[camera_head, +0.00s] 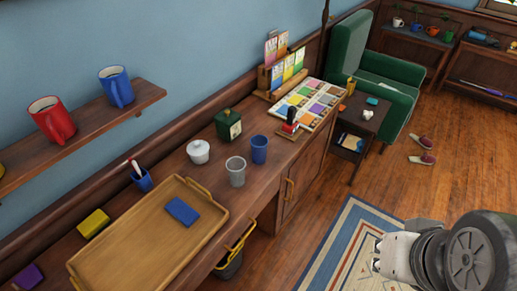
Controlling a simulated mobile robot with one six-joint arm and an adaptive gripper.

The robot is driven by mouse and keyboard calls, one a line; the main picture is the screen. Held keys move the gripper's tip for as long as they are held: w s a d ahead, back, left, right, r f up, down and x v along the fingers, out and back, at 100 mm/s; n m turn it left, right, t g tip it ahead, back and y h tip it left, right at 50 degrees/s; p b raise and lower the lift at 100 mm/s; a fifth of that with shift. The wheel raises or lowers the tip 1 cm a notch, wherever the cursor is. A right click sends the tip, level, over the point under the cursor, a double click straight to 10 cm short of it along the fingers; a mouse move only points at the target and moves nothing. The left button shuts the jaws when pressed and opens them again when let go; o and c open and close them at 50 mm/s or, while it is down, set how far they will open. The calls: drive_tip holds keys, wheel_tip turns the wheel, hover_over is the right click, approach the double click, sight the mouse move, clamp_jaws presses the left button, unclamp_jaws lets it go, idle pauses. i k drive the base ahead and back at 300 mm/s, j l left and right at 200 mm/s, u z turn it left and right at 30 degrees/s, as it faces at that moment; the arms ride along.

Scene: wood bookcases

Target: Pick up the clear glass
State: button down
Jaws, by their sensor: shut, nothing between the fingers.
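A clear glass (236,172), greyish and see-through, stands upright on the wooden cabinet top (205,152). My gripper (378,256) is at the lower right, over the rug and well away from the glass. It is shut with nothing in it. Its fingertips are small and partly hidden by my arm's bulk.
A wooden tray (150,262) with a blue block lies left of the glass. A dark green box (228,124) stands behind it. A shelf (90,122) with red and blue mugs juts from the wall.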

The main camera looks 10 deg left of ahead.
sight(235, 166)
drive_tip(key=i+j, duration=0.8)
